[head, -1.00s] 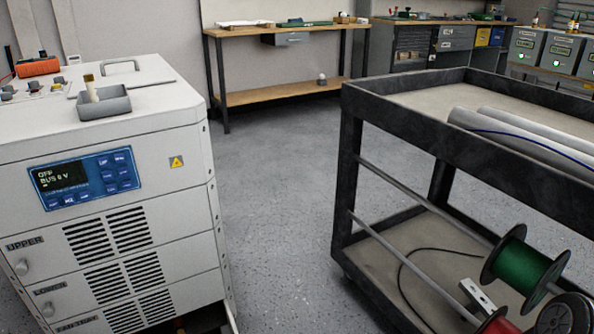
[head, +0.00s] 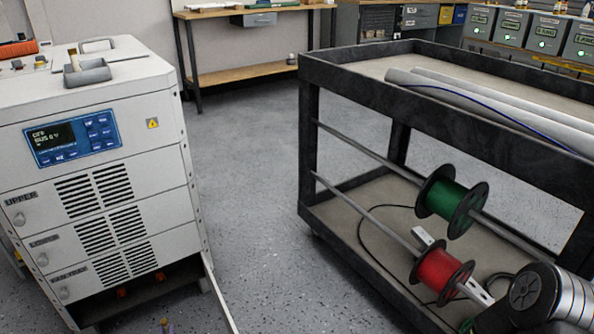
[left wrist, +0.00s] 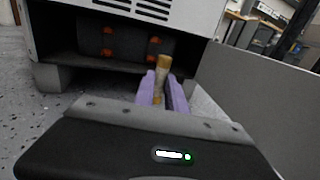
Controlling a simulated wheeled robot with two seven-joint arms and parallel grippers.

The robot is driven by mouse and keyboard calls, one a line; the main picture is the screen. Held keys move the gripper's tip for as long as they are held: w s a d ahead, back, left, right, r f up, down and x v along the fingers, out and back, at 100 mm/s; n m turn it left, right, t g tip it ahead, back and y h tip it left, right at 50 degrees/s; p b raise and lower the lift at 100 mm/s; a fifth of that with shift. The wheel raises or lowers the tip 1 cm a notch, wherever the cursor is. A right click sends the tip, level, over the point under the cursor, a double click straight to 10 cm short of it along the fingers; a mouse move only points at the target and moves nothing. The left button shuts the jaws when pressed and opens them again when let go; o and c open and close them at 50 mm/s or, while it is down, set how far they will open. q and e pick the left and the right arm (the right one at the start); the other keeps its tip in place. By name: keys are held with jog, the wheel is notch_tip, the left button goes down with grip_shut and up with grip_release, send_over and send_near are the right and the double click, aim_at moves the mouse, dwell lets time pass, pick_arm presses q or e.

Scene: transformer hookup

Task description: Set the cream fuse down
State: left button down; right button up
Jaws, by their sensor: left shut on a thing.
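A cream fuse with brass-coloured end caps (left wrist: 162,77) is upright between the purple fingers of my left gripper (left wrist: 163,92), which is shut on it in the left wrist view. Behind it is the open bottom bay (left wrist: 110,40) of the white cabinet, dark inside with orange parts. In the head view only the tip of my left gripper (head: 166,327) shows at the bottom edge, low in front of the bay. A second, similar fuse (head: 73,60) stands in a grey tray (head: 90,74) on the cabinet top. My right gripper is not seen.
An open door panel (head: 221,300) juts out at the bay's right side; it also shows in the left wrist view (left wrist: 255,100). A black cart (head: 312,150) with green (head: 450,200) and red (head: 441,276) cable spools stands at right. Clear floor lies between cabinet and cart.

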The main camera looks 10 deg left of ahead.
pick_arm(q)
jog(key=shift+d+r+n+y, duration=0.1)
jog(key=shift+d+n+y, duration=0.1)
jog(key=shift+n+y, duration=0.1)
jog(key=w+d+r+m+h, duration=0.1)
jog(key=w+d+r, duration=0.35)
jog(key=r, duration=0.35)
jog(key=w+d+r+m+h, duration=0.1)
jog(key=w+d+r, duration=0.2)
jog(key=d+r, duration=0.35)
jog(key=d+r+m+t+h+p, duration=0.1)
jog(key=d+r+m+h, duration=0.15)
jog(key=d+r, duration=0.6)
jog(key=d+r+m+t+h+p, duration=0.15)
jog(key=d+r+h, duration=0.3)
jog(key=r, duration=0.75)
notch_tip(320, 180, up, 36)
jog(key=p, duration=3.7)
jog(key=shift+w+d+r+g+y, duration=0.25)
jog(key=shift+w+d+g+y, duration=0.05)
jog(key=shift+w+g+y, duration=0.15)
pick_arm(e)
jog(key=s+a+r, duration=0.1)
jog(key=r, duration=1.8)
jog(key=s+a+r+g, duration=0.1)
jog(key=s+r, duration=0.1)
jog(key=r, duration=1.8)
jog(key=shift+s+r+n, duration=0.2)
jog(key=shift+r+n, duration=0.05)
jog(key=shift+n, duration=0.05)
